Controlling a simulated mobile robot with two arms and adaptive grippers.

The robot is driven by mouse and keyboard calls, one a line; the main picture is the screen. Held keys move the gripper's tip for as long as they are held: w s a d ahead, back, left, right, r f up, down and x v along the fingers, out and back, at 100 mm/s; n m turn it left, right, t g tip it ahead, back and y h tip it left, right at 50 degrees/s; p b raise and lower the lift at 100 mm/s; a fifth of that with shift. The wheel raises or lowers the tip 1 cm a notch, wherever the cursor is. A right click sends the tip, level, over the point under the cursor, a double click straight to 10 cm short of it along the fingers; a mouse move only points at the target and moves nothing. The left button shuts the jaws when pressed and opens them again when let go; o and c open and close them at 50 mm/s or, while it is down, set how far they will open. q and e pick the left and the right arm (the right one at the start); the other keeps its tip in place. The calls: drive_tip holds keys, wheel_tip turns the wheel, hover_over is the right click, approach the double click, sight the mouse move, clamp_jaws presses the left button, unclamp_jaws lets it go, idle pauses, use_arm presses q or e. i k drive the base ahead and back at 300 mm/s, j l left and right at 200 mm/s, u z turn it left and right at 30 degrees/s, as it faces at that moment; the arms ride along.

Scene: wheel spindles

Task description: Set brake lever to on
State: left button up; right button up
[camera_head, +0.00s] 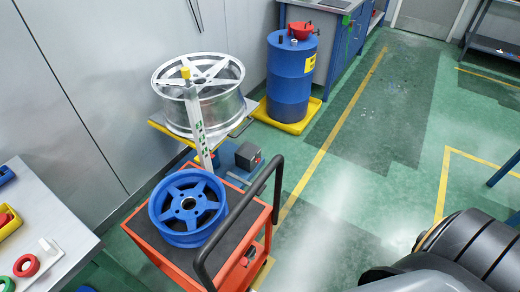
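I cannot tell for sure which part is the brake lever. A small red and dark fitting (252,252) shows on the side of the orange cart (170,258), below its black handle (212,232). A blue five-spoke wheel (188,206) lies on the cart top. Behind it, a silver wheel (199,92) lies on a yellow-edged stand beside a white post (194,115) with green marks and a yellow cap. A dark rounded part of my own body fills the lower right corner. Neither gripper is in view.
A blue drum (291,75) stands on a yellow tray (288,121) at the back. A grey workbench (62,222) with colored parts is at the left. A small dark box (248,156) sits behind the cart. Green floor right of the cart is clear.

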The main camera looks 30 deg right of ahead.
sight(244, 262)
drive_tip(key=z, duration=0.85)
drive_tip(key=k+l+u, duration=0.1)
drive_tip(key=k+u, duration=0.2)
drive_tip(key=i, duration=0.05)
